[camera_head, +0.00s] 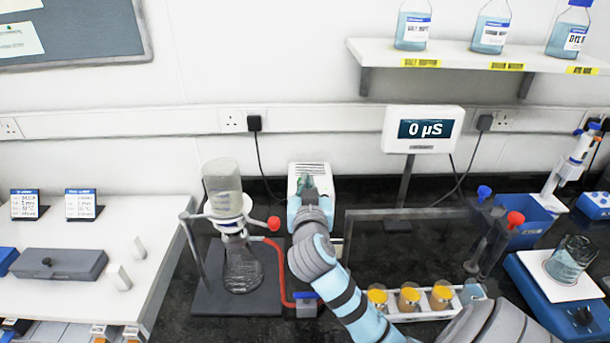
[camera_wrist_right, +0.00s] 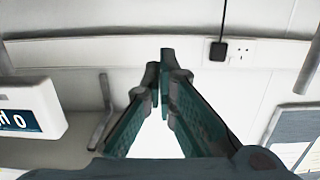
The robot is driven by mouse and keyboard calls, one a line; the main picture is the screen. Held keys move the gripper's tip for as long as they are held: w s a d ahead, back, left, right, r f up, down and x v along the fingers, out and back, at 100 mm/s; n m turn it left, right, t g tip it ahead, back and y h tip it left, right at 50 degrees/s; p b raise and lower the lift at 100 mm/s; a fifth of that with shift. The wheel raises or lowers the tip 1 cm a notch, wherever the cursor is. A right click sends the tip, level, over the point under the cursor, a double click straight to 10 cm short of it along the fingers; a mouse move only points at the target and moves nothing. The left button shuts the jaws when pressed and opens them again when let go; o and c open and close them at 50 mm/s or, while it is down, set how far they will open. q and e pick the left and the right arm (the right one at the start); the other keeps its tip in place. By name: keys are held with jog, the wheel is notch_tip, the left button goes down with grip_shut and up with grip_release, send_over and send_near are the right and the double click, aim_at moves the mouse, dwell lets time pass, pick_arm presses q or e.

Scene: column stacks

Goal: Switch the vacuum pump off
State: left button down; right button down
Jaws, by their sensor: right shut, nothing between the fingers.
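The white box at the back middle, which looks like the vacuum pump (camera_head: 323,167), stands on the dark bench against the wall. My right gripper (camera_head: 306,184) is over its front in the head view and hides much of it. Its switch cannot be made out, and I cannot tell whether the fingers touch the box. In the right wrist view the fingertips of the right gripper (camera_wrist_right: 165,65) are together, with nothing between them. My left gripper is not in view.
Left of my right arm stands a filter flask (camera_head: 243,268) with a red hose (camera_head: 281,265) to a small blue-topped block (camera_head: 306,295). A conductivity display (camera_head: 423,130) stands right of the pump. A white rack (camera_head: 415,315) of amber-topped jars is close to my forearm.

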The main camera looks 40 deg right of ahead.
jog(key=x, duration=1)
jog(key=shift+w+d+f, duration=0.1)
jog(key=shift+w+d, duration=0.1)
jog(key=shift+w, duration=0.15)
notch_tip(320, 180, down, 3)
jog(key=shift+w+f, duration=0.1)
jog(key=shift+w, duration=0.05)
jog(key=shift+f, duration=0.4)
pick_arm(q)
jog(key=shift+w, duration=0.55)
